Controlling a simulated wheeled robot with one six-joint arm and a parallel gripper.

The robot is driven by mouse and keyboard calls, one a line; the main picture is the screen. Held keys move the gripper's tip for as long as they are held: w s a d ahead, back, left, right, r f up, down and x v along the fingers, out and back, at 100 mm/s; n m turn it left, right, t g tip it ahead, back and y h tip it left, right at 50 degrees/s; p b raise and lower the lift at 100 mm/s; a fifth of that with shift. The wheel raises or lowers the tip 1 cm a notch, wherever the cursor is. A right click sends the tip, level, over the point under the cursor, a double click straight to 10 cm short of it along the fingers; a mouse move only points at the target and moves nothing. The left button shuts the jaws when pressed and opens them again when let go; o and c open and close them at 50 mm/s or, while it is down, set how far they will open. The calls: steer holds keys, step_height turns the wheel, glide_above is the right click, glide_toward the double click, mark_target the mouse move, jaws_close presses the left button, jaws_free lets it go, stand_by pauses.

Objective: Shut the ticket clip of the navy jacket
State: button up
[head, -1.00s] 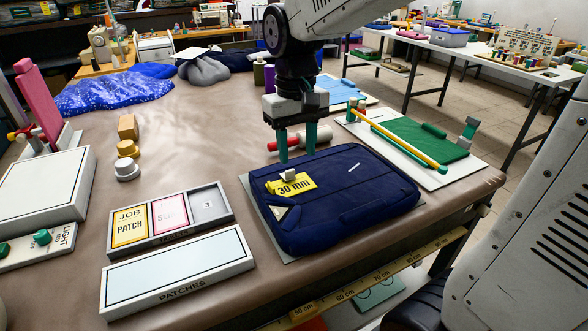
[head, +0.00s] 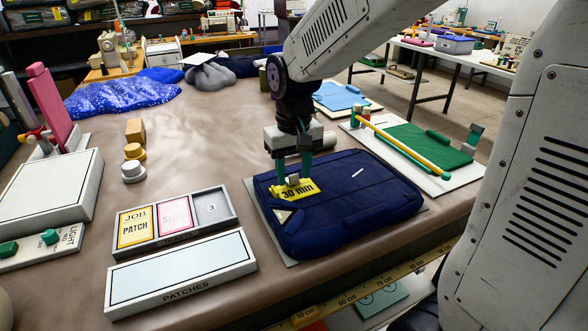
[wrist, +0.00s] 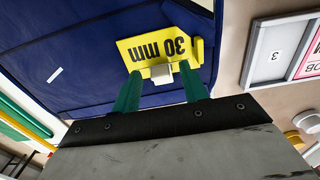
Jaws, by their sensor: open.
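The navy jacket (head: 345,205) lies folded flat on a thin board on the table. A yellow ticket (head: 295,190) with black "30" lettering lies on its near-left part. The ticket clip, a small pale block (head: 293,180), sits at the ticket's edge. My gripper (head: 293,172) is low over it, its green fingers spread. In the wrist view the clip (wrist: 162,72) shows between and just beyond the open fingers of my gripper (wrist: 162,85), with a gap on both sides. Whether the fingertips touch the jacket, I cannot tell.
A patch tray (head: 229,222) with cards and a long "PATCHES" box (head: 249,256) stand left of the jacket. A board (head: 465,171) with green cloth and a yellow bar lies to the right.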

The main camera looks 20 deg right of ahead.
jaws_close()
steer(key=shift+s+f+t, duration=0.2)
steer(key=shift+s+t, duration=0.1)
steer(key=shift+t, duration=0.7)
jaws_free()
step_height(320, 180, up, 8)
steer(key=s, duration=0.1)
steer(key=shift+s+f, duration=0.15)
